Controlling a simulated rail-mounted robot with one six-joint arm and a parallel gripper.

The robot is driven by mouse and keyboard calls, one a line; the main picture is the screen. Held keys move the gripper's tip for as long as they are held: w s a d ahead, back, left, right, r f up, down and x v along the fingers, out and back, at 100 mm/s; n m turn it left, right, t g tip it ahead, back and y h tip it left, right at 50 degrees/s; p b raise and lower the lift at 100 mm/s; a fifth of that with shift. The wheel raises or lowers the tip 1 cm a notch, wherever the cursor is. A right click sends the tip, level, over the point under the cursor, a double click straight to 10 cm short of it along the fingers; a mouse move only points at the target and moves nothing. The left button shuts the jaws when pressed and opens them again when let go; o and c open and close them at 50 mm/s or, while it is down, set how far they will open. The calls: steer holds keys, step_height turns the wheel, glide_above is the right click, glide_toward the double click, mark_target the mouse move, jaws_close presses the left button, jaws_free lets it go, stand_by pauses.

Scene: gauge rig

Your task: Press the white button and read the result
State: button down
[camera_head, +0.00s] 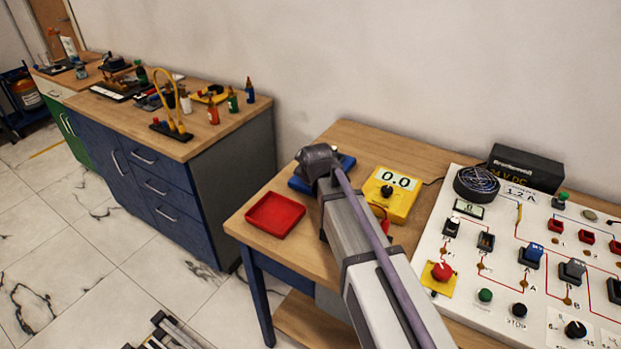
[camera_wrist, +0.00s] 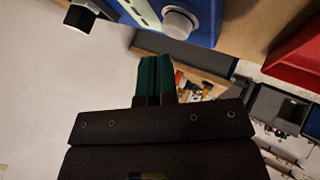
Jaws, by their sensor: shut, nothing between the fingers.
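The white button (camera_wrist: 180,22) sits on the blue device (camera_wrist: 206,28) at the top of the wrist view. A pale strip, perhaps its display, shows beside the button, cut off by the frame edge; no reading is legible. My gripper (camera_wrist: 157,62) has its teal fingers together and empty, with the tips just below the button in the picture. A gap seems to show between them, but contact is hard to judge. In the head view the blue device (camera_head: 347,162) is mostly hidden behind my arm; the button and my fingers are hidden there.
A red tray (camera_head: 275,214) lies left of my arm. A yellow meter (camera_head: 390,196) reading 0.0 stands to its right. A white panel (camera_head: 460,235) with switches and buttons fills the right side. A blue cabinet (camera_head: 165,185) with bottles stands left, across a floor gap.

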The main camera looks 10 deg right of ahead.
steer(key=shift+f, duration=0.1)
steer(key=shift+f+b, duration=0.35)
steer(key=shift+b, duration=0.1)
steer(key=shift+f+b, duration=0.5)
stand_by(0.5)
steer(key=shift+r+p, duration=0.95)
step_height(320, 180, up, 5)
steer(key=p, duration=0.5)
steer(key=shift+r, duration=0.1)
